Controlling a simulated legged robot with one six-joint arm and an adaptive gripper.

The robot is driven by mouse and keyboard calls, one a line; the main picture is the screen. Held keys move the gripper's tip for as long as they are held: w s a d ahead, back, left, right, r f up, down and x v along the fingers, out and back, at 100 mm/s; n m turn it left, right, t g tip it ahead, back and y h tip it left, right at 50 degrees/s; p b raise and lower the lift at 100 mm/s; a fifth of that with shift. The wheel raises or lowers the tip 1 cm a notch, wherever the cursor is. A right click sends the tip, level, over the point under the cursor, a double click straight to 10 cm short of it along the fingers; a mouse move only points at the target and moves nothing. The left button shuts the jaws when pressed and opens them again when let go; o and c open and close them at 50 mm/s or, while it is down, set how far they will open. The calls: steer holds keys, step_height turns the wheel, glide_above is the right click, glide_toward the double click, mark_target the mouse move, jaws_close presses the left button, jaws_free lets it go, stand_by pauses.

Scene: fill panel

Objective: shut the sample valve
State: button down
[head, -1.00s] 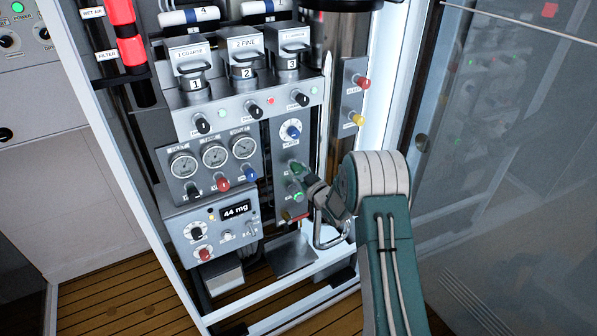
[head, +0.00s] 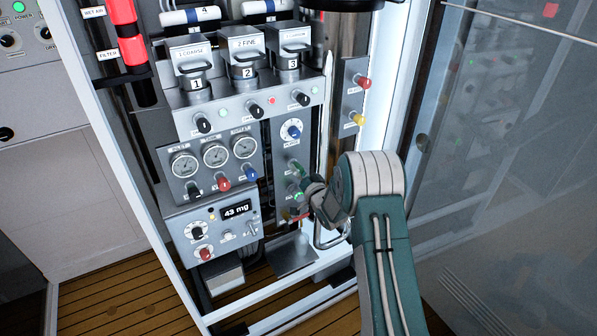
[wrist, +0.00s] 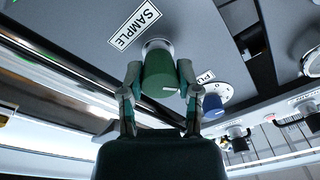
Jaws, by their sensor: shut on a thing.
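The sample valve is a green knob (wrist: 160,72) beside a white SAMPLE label (wrist: 135,24) on a grey panel in the wrist view. The two fingers of my gripper (wrist: 159,88) press on either side of the knob. In the head view my gripper (head: 305,186) is at the narrow panel strip right of the gauges. It partly hides the controls there, so the knob's turn angle cannot be told.
A blue dial (head: 291,129) sits above on the same strip. A display (head: 237,210) reads 43 mg at lower left. Red (head: 363,82) and yellow (head: 357,119) knobs stand out on a plate at upper right. A glass door (head: 500,170) stands to the right.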

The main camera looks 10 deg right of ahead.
steer(key=m, duration=0.4)
steer(key=shift+s+f+h, duration=0.1)
steer(key=shift+f+h, duration=0.1)
steer(key=shift+h, duration=0.1)
steer(key=shift+m, duration=1.9)
steer(key=shift+c, duration=1.5)
jaws_free()
steer(key=shift+r, duration=0.1)
